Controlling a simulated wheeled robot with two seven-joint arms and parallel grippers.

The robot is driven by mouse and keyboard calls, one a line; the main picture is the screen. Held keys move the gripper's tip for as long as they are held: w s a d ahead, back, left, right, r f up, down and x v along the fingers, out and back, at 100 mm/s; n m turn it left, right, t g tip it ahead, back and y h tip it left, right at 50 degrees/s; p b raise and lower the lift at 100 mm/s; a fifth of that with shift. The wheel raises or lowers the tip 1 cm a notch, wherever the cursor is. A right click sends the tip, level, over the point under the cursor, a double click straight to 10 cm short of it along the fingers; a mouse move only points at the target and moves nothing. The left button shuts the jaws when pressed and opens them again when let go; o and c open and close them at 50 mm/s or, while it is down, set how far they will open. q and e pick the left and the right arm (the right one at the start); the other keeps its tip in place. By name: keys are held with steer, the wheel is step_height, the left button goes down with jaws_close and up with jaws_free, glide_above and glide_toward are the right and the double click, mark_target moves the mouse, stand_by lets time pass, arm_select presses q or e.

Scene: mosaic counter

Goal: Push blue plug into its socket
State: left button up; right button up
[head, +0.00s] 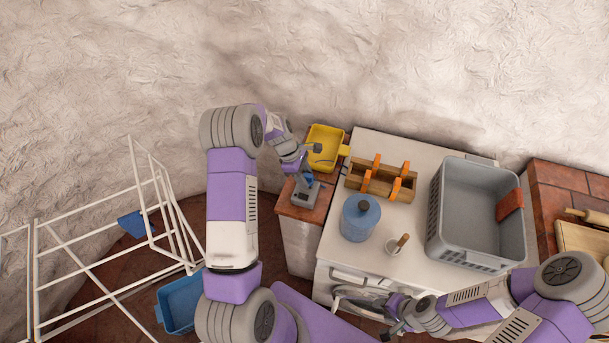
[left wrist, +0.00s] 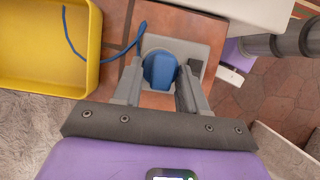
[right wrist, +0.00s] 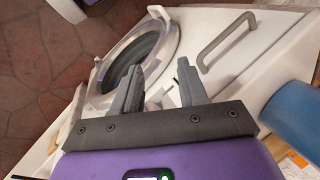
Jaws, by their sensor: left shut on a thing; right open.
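The blue plug (left wrist: 160,72) sits between the fingers of my left gripper (left wrist: 160,80) in the left wrist view. It also shows small in the head view (head: 308,180). The grey socket block (left wrist: 205,50) lies right under or behind the plug on the brown tiled counter; in the head view the block (head: 304,195) shows below the plug. I cannot tell whether the plug touches the socket, since its lower end is hidden. A blue cord (left wrist: 110,56) runs from the plug into the yellow tray. My right gripper (right wrist: 158,70) is open and empty before the washing machine.
The yellow tray (head: 324,148) stands behind the socket. On the white top stand a wooden rack (head: 381,182), a blue pot (head: 360,220), a small cup (head: 392,246) and a grey crate (head: 478,210). A white wire rack (head: 90,262) is at left. The washing machine door (right wrist: 140,50) faces my right gripper.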

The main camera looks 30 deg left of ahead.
arm_select(q)
steer(key=shift+f+b, duration=0.75)
steer(key=shift+f, duration=0.35)
stand_by(0.8)
steer(key=o, duration=1)
steer(key=shift+f, duration=0.1)
steer(key=shift+o, duration=0.4)
